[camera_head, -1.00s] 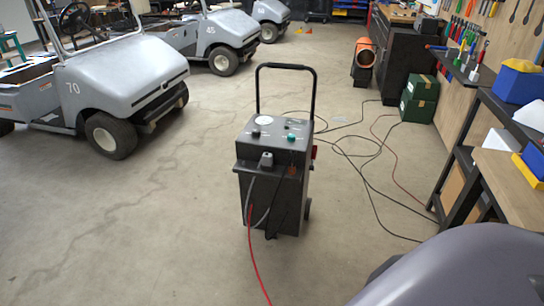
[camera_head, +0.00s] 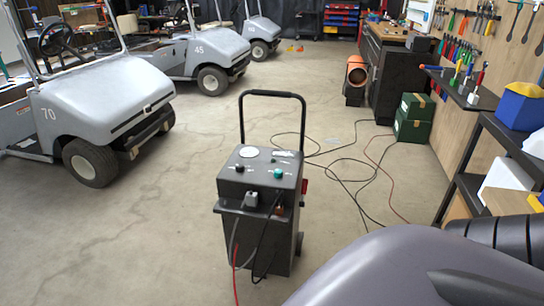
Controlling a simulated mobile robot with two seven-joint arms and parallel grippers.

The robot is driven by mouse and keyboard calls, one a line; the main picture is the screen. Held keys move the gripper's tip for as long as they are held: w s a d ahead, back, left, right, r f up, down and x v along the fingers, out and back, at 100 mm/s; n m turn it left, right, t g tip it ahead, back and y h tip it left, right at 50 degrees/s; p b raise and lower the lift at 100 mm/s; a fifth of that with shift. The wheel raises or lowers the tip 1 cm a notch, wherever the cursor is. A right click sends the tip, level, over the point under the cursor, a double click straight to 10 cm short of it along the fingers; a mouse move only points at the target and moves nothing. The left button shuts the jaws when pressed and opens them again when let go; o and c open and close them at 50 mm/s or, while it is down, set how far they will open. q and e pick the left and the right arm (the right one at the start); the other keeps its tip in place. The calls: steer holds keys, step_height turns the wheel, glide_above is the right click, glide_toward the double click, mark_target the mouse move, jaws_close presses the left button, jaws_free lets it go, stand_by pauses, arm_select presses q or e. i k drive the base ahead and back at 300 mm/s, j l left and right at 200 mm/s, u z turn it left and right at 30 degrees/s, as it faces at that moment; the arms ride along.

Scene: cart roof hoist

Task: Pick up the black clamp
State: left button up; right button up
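A black wheeled charger (camera_head: 240,186) with a tall handle stands upright on the floor in the middle of the head view. A small grey clamp-like piece (camera_head: 251,199) sits at its front ledge, with a small brownish piece (camera_head: 279,209) to its right. A red cable (camera_head: 235,273) and a black cable (camera_head: 267,235) hang down the charger's front. I cannot tell for certain which piece is the black clamp. Neither of my grippers shows. A large smooth purple-grey shape, seemingly part of my own body, fills the bottom right.
Grey carts (camera_head: 105,88) stand at the left and back left. Dark cables (camera_head: 340,172) lie on the floor right of the charger. Green boxes (camera_head: 413,118) and a dark cabinet (camera_head: 401,75) stand behind. A shelf bench (camera_head: 480,125) lines the right. Floor left of the charger is clear.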

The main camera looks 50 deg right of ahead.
mark_target(280, 206)
steer(key=i+l, duration=0.1)
steer(key=l, duration=0.25)
steer(key=i+l+u, duration=0.1)
steer(key=l, duration=0.3)
steer(key=i+l, duration=0.15)
steer(key=l, duration=0.2)
steer(key=i+l+u, duration=0.1)
steer(key=l, duration=0.3)
